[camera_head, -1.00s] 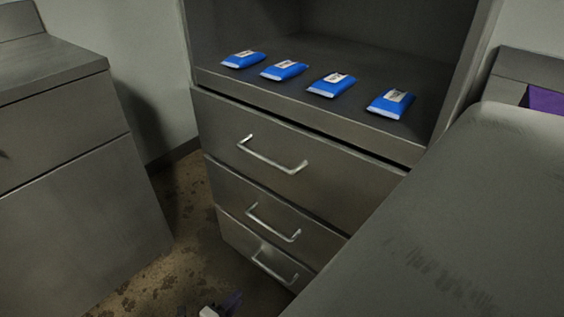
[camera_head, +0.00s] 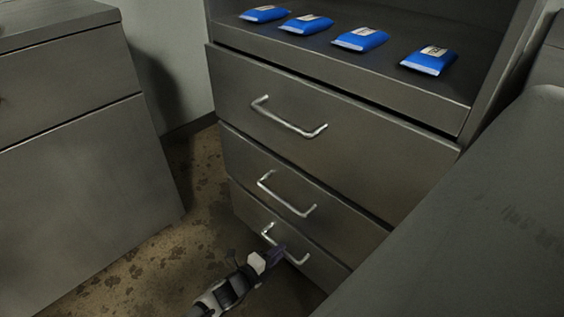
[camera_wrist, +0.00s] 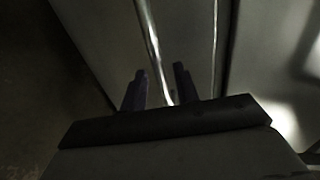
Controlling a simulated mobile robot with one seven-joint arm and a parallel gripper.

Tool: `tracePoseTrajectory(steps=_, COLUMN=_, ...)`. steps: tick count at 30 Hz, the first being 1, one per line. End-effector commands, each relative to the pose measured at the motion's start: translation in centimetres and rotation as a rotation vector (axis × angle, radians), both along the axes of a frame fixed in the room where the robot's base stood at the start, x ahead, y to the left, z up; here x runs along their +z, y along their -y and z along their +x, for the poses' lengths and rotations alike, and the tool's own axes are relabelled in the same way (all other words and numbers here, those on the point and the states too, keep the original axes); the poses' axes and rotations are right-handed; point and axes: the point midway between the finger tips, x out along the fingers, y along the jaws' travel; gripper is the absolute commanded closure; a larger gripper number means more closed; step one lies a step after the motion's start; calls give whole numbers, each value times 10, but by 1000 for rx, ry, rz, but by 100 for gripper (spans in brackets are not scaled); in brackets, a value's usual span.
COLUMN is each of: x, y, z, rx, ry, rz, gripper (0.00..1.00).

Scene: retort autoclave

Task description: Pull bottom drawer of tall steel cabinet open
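The tall steel cabinet (camera_head: 330,85) has three stacked drawers, and all look shut. The bottom drawer (camera_head: 325,272) has a silver bar handle (camera_head: 268,234), partly covered by my gripper (camera_head: 277,254). My gripper reaches the handle from the lower left in the head view. In the wrist view, the two dark fingers of my gripper (camera_wrist: 160,82) stand apart, with a thin silver handle bar (camera_wrist: 150,40) running between them. A gap shows between the fingers, so they do not look closed on the bar. Whether either finger touches it cannot be told.
The middle drawer handle (camera_head: 288,195) and top drawer handle (camera_head: 290,118) stick out above. Several blue packets (camera_head: 360,39) lie on the cabinet shelf. A grey cabinet (camera_head: 75,130) stands at the left. Brown stained floor (camera_head: 150,265) lies open between them.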

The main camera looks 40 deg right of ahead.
Motion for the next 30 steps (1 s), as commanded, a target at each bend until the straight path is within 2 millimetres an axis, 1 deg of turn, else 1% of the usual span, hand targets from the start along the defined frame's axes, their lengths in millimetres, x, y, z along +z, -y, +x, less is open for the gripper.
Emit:
tracePoseTrajectory(steps=1, x=-3, y=7, z=0, rx=-1, ry=0, rz=0, gripper=70)
tracePoseTrajectory(steps=3, x=-4, y=14, z=1, rx=0, ry=1, rz=0, gripper=70)
tracePoseTrajectory(steps=6, x=-5, y=20, z=2, rx=0, ry=1, rz=0, gripper=70)
tracePoseTrajectory(steps=16, x=-5, y=23, z=2, rx=1, ry=1, rz=0, gripper=70)
tracePoseTrajectory(steps=17, x=-5, y=23, z=2, rx=1, ry=1, rz=0, gripper=72)
tracePoseTrajectory(steps=23, x=-5, y=23, z=2, rx=1, ry=1, rz=1, gripper=98)
tracePoseTrajectory(steps=24, x=-5, y=23, z=2, rx=1, ry=1, rz=1, gripper=100)
tracePoseTrajectory(steps=30, x=-5, y=23, z=2, rx=1, ry=1, rz=1, gripper=100)
